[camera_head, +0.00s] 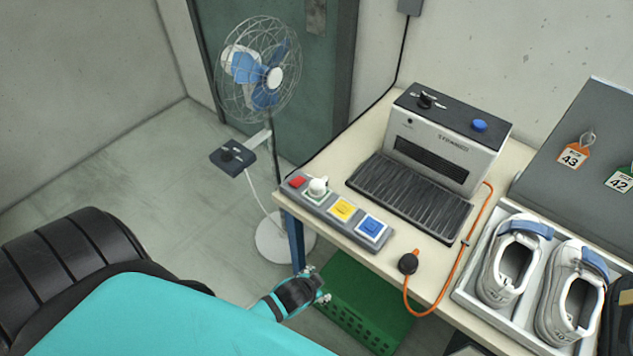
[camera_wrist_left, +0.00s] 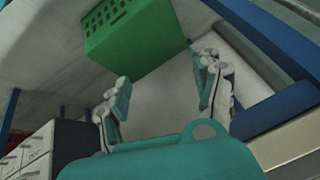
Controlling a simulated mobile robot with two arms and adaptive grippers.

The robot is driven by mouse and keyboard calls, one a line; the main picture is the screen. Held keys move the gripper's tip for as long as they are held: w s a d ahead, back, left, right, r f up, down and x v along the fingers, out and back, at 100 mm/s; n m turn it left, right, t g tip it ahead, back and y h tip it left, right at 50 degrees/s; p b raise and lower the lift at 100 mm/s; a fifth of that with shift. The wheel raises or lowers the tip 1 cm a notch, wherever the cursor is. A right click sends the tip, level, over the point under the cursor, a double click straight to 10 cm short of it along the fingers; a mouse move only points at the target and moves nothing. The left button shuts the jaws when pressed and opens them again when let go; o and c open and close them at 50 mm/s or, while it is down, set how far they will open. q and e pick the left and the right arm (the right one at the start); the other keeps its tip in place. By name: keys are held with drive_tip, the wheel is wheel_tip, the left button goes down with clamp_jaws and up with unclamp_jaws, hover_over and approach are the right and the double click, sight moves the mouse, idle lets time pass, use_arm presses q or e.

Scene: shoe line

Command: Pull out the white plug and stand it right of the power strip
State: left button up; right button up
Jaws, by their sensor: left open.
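The power strip (camera_head: 328,222) lies along the left edge of the table, with a red switch at its far end. The white plug (camera_head: 318,186) sits upright in the strip's socket beside the switch. My left gripper (camera_head: 319,283) is low, off the table's left edge and in front of the green crate. In the left wrist view my left gripper (camera_wrist_left: 165,84) is open with nothing between its fingers. The plug and strip do not show there. My right gripper is not in view.
A grey machine (camera_head: 445,140) stands behind the strip. A black plug (camera_head: 408,263) on an orange cable lies right of the strip, near the front edge. A shoe tray (camera_head: 462,294) stands further right. The green crate (camera_head: 360,303) is below the table. A fan (camera_head: 262,75) stands left.

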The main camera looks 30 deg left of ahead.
use_arm(q)
drive_tip(key=w+r+t, duration=0.1)
drive_tip(key=w+r, duration=0.1)
drive_tip(key=r, duration=0.3)
drive_tip(key=w+r+t+p, duration=0.1)
drive_tip(key=w+r, duration=0.1)
drive_tip(key=r, duration=0.4)
drive_tip(key=w+r+t, duration=0.1)
drive_tip(key=w+r, duration=0.2)
drive_tip(key=r, duration=0.3)
drive_tip(key=shift+d+r+m, duration=0.25)
drive_tip(key=shift+d+m, duration=0.05)
drive_tip(key=w+d+r+m+t+h, duration=0.1)
drive_tip(key=w+d+r+m+t, duration=0.15)
drive_tip(key=w+r, duration=0.35)
drive_tip(key=w+d+r+m+t+h, duration=0.1)
drive_tip(key=w+d+r+m+t, duration=0.2)
drive_tip(key=r, duration=0.4)
drive_tip(key=w+d+r+m+g+h+p, duration=0.1)
drive_tip(key=w+d+r+m+g+h, duration=0.15)
drive_tip(key=d+r+m+h, duration=1.1)
drive_tip(key=m+g+y, duration=1.2)
drive_tip(key=m+y, duration=0.1)
drive_tip(key=y, duration=0.2)
hover_over(317, 183)
wheel_tip(317, 183, down, 16)
drive_tip(key=shift+a+f+p, duration=0.1)
drive_tip(key=shift+p, duration=0.3)
drive_tip(key=shift+f, duration=0.15)
